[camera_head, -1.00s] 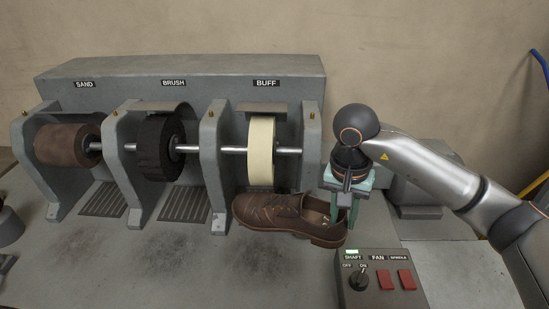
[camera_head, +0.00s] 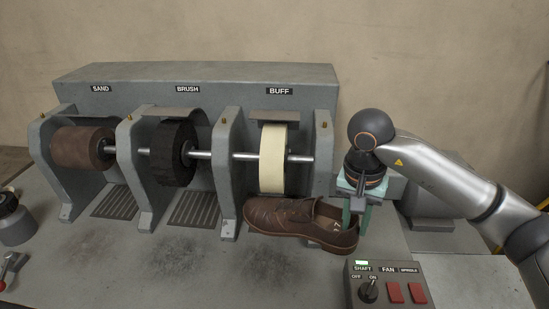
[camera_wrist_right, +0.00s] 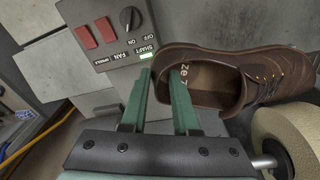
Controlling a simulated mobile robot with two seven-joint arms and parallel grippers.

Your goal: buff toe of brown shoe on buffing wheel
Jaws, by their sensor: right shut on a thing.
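The brown leather lace-up shoe (camera_head: 285,215) is below and in front of the cream buffing wheel (camera_head: 272,165), its toe to the left and its heel to the right. A small gap seems to separate the shoe's upper from the wheel; I cannot tell exactly. My right gripper (camera_head: 357,217) is shut on the shoe's heel end. In the right wrist view, my green fingers (camera_wrist_right: 163,78) straddle the heel wall of the shoe (camera_wrist_right: 268,65), and the wheel (camera_wrist_right: 285,135) is at lower right. My left gripper is not in view.
The brush wheel (camera_head: 174,153) and sanding drum (camera_head: 84,148) sit left on the same shaft, between grey upright brackets. The control box (camera_head: 388,287) with a knob, red switches and a lit green lamp stands at front right. A grey jar (camera_head: 14,222) is at far left.

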